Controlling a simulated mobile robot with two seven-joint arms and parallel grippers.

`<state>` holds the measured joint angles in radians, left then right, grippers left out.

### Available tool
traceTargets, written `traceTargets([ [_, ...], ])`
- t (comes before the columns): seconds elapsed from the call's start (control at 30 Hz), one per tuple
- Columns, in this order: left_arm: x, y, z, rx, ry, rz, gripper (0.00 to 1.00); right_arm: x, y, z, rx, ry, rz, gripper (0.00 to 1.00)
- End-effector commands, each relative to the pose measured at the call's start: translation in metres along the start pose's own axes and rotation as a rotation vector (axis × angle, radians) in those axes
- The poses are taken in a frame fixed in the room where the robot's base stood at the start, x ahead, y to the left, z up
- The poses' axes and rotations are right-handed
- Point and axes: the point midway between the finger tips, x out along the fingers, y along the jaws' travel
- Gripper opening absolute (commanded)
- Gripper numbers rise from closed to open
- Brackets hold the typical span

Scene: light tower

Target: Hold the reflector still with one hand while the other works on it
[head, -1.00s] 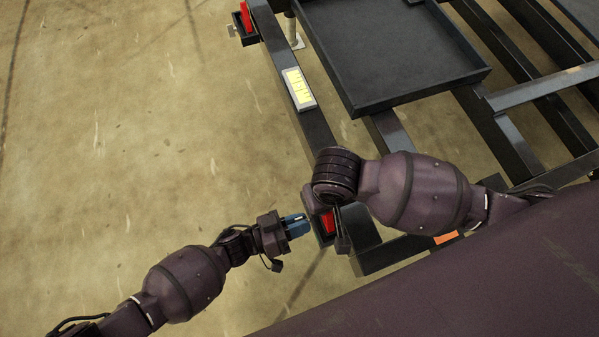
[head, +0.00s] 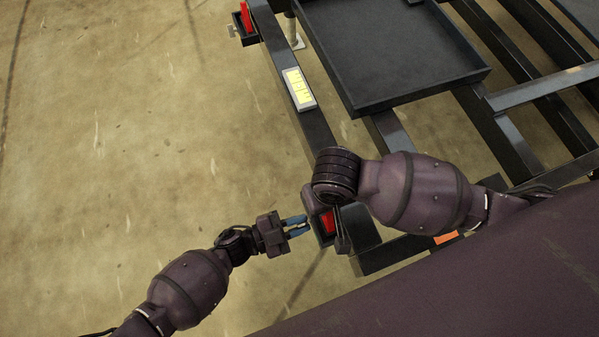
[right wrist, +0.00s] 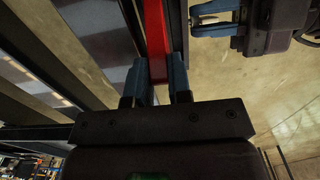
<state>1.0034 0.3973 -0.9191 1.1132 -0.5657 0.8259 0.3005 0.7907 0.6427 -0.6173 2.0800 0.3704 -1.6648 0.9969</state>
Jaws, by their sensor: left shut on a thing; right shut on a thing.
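The red reflector (head: 328,222) is upright at the near left corner of the dark frame, partly hidden by my right arm. In the right wrist view, it is a red strip (right wrist: 155,38) with my right gripper (right wrist: 158,68) shut on it, one blue finger on each side. My left gripper (head: 297,227) is just left of the reflector in the head view, fingers pointing towards it. It also shows at the upper right of the right wrist view (right wrist: 205,19). It is shut on a small part at the reflector's side, which its fingers largely hide.
The dark frame rail (head: 316,132) bears a yellow-marked plate (head: 298,88). Another red reflector (head: 246,18) with a small knob (head: 231,30) at its side stands at the far corner. A black tray (head: 395,50) lies on the frame. The floor at the left is clear.

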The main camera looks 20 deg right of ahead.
Motion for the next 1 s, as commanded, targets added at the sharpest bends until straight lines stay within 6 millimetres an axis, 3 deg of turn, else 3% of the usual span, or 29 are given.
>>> traceTargets([
  [0.4,-0.0045,0.0005,0.0028,0.211,-0.008,0.001,0.0,-0.0001,-0.0001,0.0,0.0,0.0,0.0,0.0],
  [1.0,-0.005,0.0004,0.0034,0.248,-0.01,0.001,0.0,-0.0002,-0.0001,-0.0001,0.0,0.0,0.0,0.0],
])
